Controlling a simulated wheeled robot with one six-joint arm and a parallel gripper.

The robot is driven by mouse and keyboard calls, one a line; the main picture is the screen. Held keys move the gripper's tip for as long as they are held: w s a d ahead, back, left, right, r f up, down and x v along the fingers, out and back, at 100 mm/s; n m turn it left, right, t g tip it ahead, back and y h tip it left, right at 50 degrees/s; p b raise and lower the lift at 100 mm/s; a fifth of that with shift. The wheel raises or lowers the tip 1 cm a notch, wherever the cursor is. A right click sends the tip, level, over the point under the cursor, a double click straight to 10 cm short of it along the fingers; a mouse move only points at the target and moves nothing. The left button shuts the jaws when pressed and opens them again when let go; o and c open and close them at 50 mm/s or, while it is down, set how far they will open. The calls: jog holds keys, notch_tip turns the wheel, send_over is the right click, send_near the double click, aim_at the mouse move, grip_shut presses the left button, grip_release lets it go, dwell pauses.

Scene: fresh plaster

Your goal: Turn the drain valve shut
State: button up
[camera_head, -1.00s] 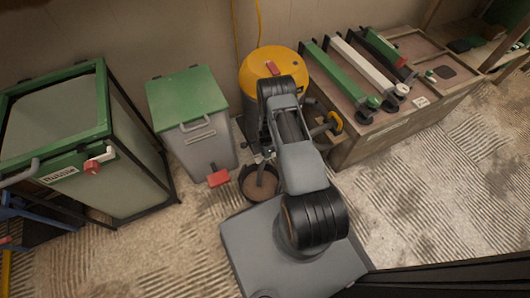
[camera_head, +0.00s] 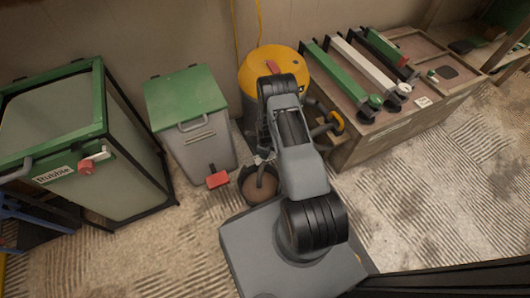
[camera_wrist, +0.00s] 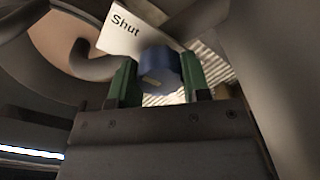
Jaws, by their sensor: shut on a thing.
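The drain valve shows as a blue round knob (camera_wrist: 160,68) in the wrist view. My gripper (camera_wrist: 160,82) is shut on it, with one green finger on each side of the knob. A white plate reading "Shut" (camera_wrist: 128,32) lies behind the knob. A pale mark runs roughly sideways on the knob's face. In the head view a yellow drum (camera_head: 258,64) stands behind my arm, which hides much of its front and the valve. A dark bucket (camera_head: 246,190) with brown contents stands on the floor below, with a grey curved pipe (camera_wrist: 88,62) over it.
A grey bin with a green lid (camera_head: 188,95) and red pedal (camera_head: 217,179) stands left of the drum. A "Rubble" container (camera_head: 130,150) is farther left. A wooden bench (camera_head: 400,136) with several long tools stands right. Ridged floor is open at the lower right.

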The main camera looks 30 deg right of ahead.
dwell(0.5)
jog(key=o, duration=0.9)
jog(key=shift+o, duration=0.2)
notch_tip(320, 180, up, 14)
jog(key=p, duration=0.5)
jog(key=shift+f, duration=0.1)
